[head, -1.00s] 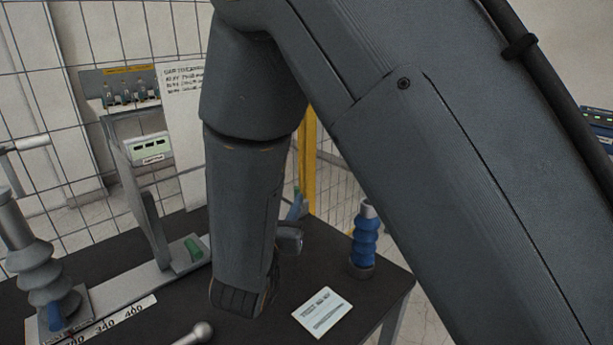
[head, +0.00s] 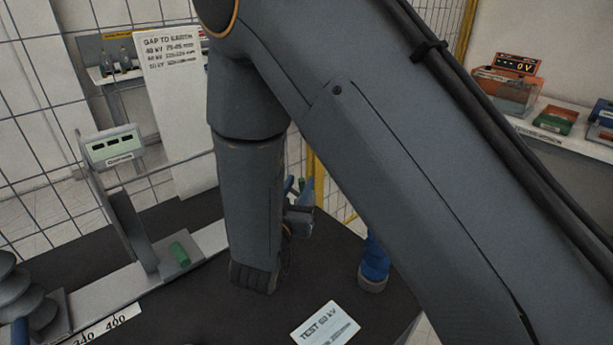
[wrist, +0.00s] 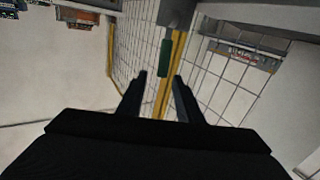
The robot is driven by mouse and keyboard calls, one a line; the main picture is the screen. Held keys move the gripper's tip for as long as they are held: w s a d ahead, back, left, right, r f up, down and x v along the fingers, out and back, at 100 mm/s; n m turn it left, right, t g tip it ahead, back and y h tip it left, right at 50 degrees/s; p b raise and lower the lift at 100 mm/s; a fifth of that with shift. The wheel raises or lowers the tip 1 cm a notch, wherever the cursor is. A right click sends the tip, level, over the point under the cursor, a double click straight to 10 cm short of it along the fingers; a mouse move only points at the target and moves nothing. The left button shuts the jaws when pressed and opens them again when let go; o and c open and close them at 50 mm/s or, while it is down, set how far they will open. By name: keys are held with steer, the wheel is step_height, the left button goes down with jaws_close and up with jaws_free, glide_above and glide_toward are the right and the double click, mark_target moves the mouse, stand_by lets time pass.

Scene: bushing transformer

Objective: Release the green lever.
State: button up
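In the head view a short green lever (head: 180,253) stands on the pale rail, beside a grey upright plate. In the wrist view a green bar (wrist: 165,57) hangs from a grey part, past my fingertips and between their lines; I cannot tell if it is the same lever. My gripper (wrist: 159,76) shows two dark fingers spread apart with nothing between them.
The dark table (head: 215,310) carries a grey ribbed insulator (head: 20,295) at left, a blue post (head: 375,262) partly behind my arm, and a "TEST 60 kV" card (head: 325,325). A mesh fence and yellow post (head: 318,185) stand behind. A shelf (head: 560,140) with instruments is at right.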

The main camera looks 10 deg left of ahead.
step_height(320, 180, down, 3)
steer(key=shift+r, duration=0.2)
steer(key=w, duration=0.2)
steer(key=w+p, duration=0.1)
steer(key=w, duration=0.2)
steer(key=w+d+p, duration=0.1)
steer(key=w, duration=0.1)
steer(key=shift+w, duration=0.2)
jaws_close()
